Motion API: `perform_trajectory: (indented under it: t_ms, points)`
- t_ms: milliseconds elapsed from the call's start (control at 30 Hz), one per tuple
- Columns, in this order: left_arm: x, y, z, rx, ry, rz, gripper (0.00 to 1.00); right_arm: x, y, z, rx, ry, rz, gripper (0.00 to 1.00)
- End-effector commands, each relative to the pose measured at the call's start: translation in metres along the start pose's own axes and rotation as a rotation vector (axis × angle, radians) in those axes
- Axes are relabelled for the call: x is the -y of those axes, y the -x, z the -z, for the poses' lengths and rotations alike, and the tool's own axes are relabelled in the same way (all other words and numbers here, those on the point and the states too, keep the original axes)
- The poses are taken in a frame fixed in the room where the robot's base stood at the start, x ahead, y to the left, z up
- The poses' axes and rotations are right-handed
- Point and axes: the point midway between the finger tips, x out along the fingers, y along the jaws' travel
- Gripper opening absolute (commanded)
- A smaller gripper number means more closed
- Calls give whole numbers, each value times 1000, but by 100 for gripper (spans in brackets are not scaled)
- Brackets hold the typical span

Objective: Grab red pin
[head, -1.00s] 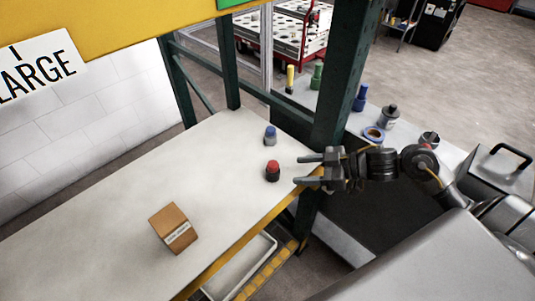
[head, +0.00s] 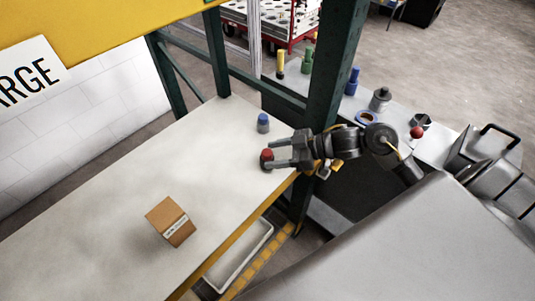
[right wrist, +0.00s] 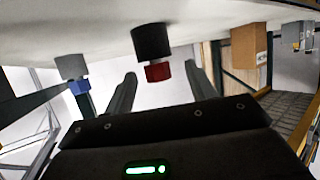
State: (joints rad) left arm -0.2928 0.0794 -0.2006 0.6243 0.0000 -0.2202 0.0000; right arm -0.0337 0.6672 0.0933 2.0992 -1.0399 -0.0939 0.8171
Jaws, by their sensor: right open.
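The red pin (head: 266,157), with a red top and a dark base, stands on the pale table (head: 120,190) near its right edge. In the right wrist view the red pin (right wrist: 154,45) appears upside down, ahead of and roughly between the two fingers. My right gripper (head: 271,154) reaches in from the right, open, with its fingertips at the pin. Whether a finger touches the pin I cannot tell. My left gripper is not in view.
A blue-topped pin (head: 263,123) stands just behind the red pin. A cardboard box (head: 171,221) sits on the table nearer to me. A dark green post (head: 333,75) rises close beside my right gripper. The table's left part is clear.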

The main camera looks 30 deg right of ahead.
Motion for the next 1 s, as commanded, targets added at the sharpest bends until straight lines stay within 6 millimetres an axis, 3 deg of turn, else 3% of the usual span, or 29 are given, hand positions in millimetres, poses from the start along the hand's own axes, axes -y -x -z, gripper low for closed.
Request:
perform_trajectory:
  t_ms: [133, 300, 567, 933, 1000]
  points:
    - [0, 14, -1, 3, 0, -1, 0, -3, -23, 9, -6, -3, 0, 56]
    - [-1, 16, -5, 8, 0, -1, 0, -3, -42, 6, -3, 0, 0, 56]
    - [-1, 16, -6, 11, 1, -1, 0, -2, -46, 4, -1, 1, 1, 56]
    - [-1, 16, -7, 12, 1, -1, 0, -3, -45, 4, -1, 2, 1, 10]
    - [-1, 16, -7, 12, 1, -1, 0, -3, -45, 4, -1, 2, 1, 8]
